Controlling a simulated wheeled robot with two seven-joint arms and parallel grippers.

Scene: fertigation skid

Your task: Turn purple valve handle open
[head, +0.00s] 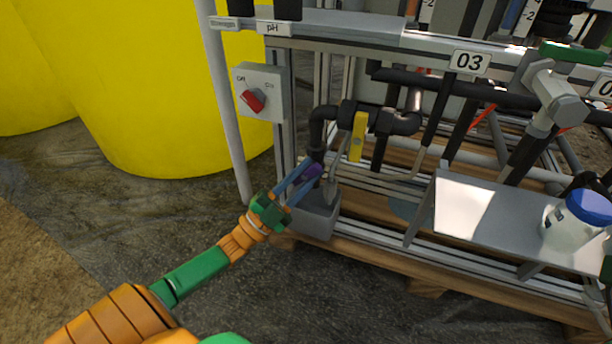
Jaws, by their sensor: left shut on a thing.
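The purple valve handle (313,171) shows on the dark pipework at the left end of the skid, above a small grey box. My left gripper (306,175) has its blue fingers at the purple handle and is shut on it. The fingers hide part of the handle, so I cannot tell exactly how it is turned. Of my right arm, only a small green part shows at the right edge; its gripper is not in view.
A yellow valve handle (358,137) is just right of the purple one. A red switch (253,100) sits on a grey box at the left post. A blue-lidded jar (577,220) stands on a metal shelf (478,212) at right. Yellow tanks (150,90) stand behind at left.

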